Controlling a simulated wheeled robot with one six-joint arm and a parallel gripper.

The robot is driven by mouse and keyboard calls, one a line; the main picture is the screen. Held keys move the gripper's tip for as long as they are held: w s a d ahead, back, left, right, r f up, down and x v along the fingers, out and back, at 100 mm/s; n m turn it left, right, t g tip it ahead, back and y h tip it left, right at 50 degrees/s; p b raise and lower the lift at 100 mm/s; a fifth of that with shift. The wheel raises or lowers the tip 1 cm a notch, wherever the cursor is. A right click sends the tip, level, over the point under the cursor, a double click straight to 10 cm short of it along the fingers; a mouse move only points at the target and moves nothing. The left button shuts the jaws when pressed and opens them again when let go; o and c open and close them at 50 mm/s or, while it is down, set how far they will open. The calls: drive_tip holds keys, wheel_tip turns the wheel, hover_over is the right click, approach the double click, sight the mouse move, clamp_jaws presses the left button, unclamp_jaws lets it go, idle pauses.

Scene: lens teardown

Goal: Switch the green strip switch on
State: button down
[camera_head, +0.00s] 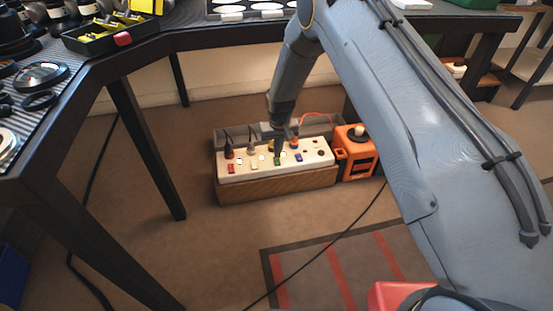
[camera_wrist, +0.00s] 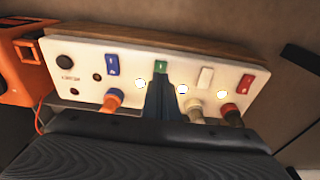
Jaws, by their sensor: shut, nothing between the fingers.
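A white power strip (camera_head: 313,157) lies on a wooden block on the floor, below the benches. Its green switch (camera_head: 277,161) shows near the middle of the strip, and it also shows in the wrist view (camera_wrist: 160,67). My gripper (camera_head: 279,152) reaches down to the strip, with its shut, empty fingertips at or very near the green switch. In the wrist view the fingers (camera_wrist: 160,82) end just below the green switch. I cannot tell whether they touch it. The switch's tilt is too small to read.
Red (camera_wrist: 245,84), white (camera_wrist: 205,77) and blue (camera_wrist: 112,64) switches sit along the same strip, with round lit spots between them. Several plugs, one orange (camera_wrist: 113,99), stand in the strip. An orange box (camera_head: 358,152) stands at its right end. A bench leg (camera_head: 147,150) stands to the left.

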sight(277, 163)
wheel_tip(277, 163, up, 4)
drive_tip(key=shift+f+p, duration=0.1)
drive_tip(key=shift+p, duration=0.95)
